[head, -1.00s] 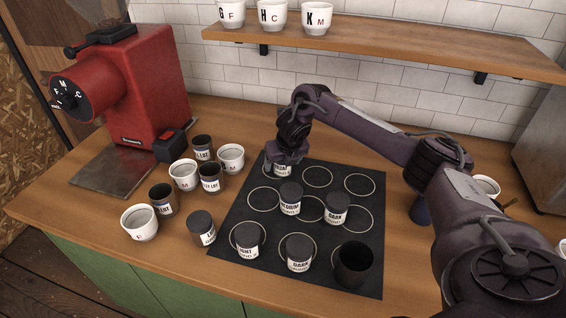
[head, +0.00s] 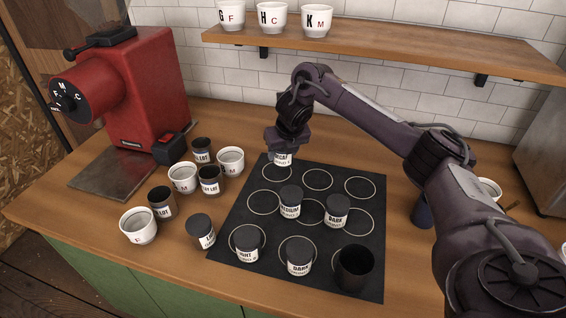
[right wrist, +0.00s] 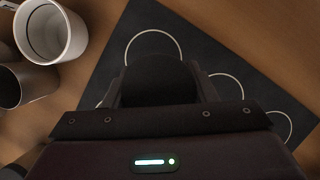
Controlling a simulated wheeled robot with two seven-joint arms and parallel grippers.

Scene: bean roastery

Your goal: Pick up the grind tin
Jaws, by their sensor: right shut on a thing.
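My right gripper (head: 284,143) is shut on a grind tin (head: 282,159) with a white label, held a little above the far left ring of the black mat (head: 232,228). The label's print is too small to read surely. In the right wrist view the tin's dark lid (right wrist: 155,78) sits between the fingers. Other dark-lidded tins stand on the mat: a medium one (head: 290,203), a dark one (head: 336,212), a light one (head: 247,243) and a second dark one (head: 299,256). Another lidded tin (head: 200,231) stands left of the mat. My left gripper is out of view.
An open black cup (head: 354,268) stands at the mat's near right corner. White cups (head: 138,225) and dark cups (head: 162,203) crowd the counter left of the mat. A red grinder (head: 140,95) stands at the back left. A wooden shelf (head: 400,45) with cups overhangs the back.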

